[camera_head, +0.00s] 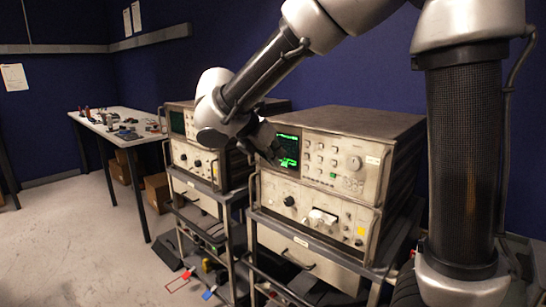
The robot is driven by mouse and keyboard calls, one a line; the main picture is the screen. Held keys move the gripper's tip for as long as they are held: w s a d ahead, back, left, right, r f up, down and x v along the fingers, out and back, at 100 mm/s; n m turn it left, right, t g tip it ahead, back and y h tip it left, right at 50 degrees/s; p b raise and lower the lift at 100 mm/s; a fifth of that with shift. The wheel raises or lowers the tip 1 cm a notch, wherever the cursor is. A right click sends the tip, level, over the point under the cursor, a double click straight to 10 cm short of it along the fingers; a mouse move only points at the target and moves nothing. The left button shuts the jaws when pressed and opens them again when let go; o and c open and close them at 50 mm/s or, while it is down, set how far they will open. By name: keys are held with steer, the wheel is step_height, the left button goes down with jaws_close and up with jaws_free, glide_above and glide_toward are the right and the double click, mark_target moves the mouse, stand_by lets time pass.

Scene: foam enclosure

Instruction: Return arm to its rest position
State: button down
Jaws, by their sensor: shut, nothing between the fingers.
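My arm reaches from the right side of the view, over the top, and down to the left. Its wrist is in front of the gap between two racks of instruments. My gripper (272,150) is dark and small in view, just left of the green lit screen (287,150) of the right instrument (337,165). It looks shut, with nothing seen in it. I cannot tell whether it touches the instrument's front.
A left instrument (194,160) stands on a second rack, partly hidden behind my wrist. A white table (120,138) with several small items stands at the far left, boxes (157,190) below. Cables and coloured items lie low on the racks. The floor (85,250) at left is clear.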

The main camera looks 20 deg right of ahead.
steer(key=s+d+f+m+g+y, duration=0.3)
steer(key=s+d+f+m, duration=0.15)
steer(key=s+m, duration=0.6)
steer(key=s+d+r+m+t+y, duration=0.2)
steer(key=s+d+m+y, duration=0.2)
steer(key=s+d+m, duration=0.8)
steer(key=shift+s+d+r+m, duration=0.35)
steer(key=shift+s+m, duration=0.3)
steer(key=shift+m, duration=0.4)
stand_by(2.6)
